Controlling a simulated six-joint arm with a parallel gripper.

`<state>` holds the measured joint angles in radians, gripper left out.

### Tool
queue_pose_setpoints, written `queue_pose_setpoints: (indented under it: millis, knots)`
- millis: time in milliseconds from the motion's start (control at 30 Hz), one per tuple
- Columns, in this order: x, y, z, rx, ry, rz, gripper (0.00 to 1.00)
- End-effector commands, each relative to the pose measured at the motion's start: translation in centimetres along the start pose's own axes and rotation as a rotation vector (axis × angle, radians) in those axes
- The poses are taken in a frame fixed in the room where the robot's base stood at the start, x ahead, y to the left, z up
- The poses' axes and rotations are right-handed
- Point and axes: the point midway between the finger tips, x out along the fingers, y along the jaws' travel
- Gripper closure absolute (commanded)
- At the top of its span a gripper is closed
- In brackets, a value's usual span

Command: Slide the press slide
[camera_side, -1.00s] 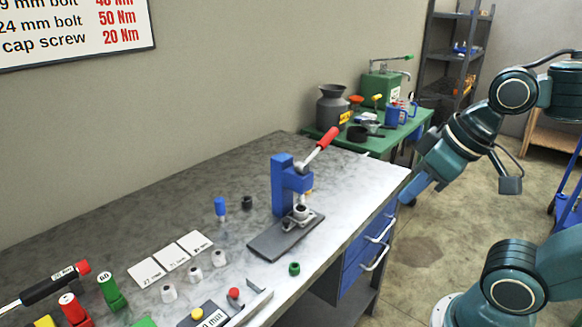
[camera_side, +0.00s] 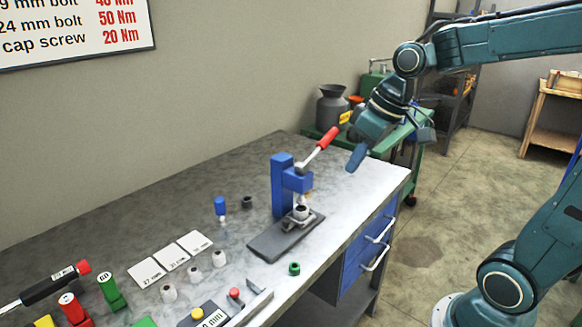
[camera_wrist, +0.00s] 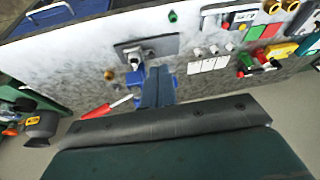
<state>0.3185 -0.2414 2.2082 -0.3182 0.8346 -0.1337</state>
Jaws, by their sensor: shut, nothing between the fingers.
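The blue press (camera_side: 283,180) stands upright near the right end of the workbench, with a red-handled lever (camera_side: 327,138) slanting up to the right. At its foot is a dark grey base plate, the press slide (camera_side: 270,244), with a metal fixture holding a pale ring (camera_side: 301,212) under the press head. My gripper (camera_side: 356,158) is shut and empty, in the air to the right of the red handle and apart from it. In the wrist view the blue fingers (camera_wrist: 158,86) are together and partly cover the press; the slide (camera_wrist: 166,45) and red handle (camera_wrist: 97,112) show beside them.
A green socket (camera_side: 294,268) stands near the bench's front edge. A blue-capped bottle (camera_side: 220,207), a dark ring (camera_side: 247,202), white cards (camera_side: 172,257) and pale sockets (camera_side: 194,274) lie left of the press. A green side table (camera_side: 405,135) with a grey can (camera_side: 332,107) stands behind.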

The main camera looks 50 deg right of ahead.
Motion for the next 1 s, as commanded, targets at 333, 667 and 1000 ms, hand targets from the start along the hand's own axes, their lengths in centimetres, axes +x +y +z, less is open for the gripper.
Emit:
queue_pose_setpoints:
  millis: [333, 667, 1000]
  knots:
    - [4.2, 5.7, -3.9, 0.001, -0.029, -0.096, 1.00]
    - [8.7, 12.2, -5.4, 0.010, -0.018, -0.201, 1.00]
    - [13.6, 19.3, -4.5, 0.032, 0.032, -0.313, 1.00]
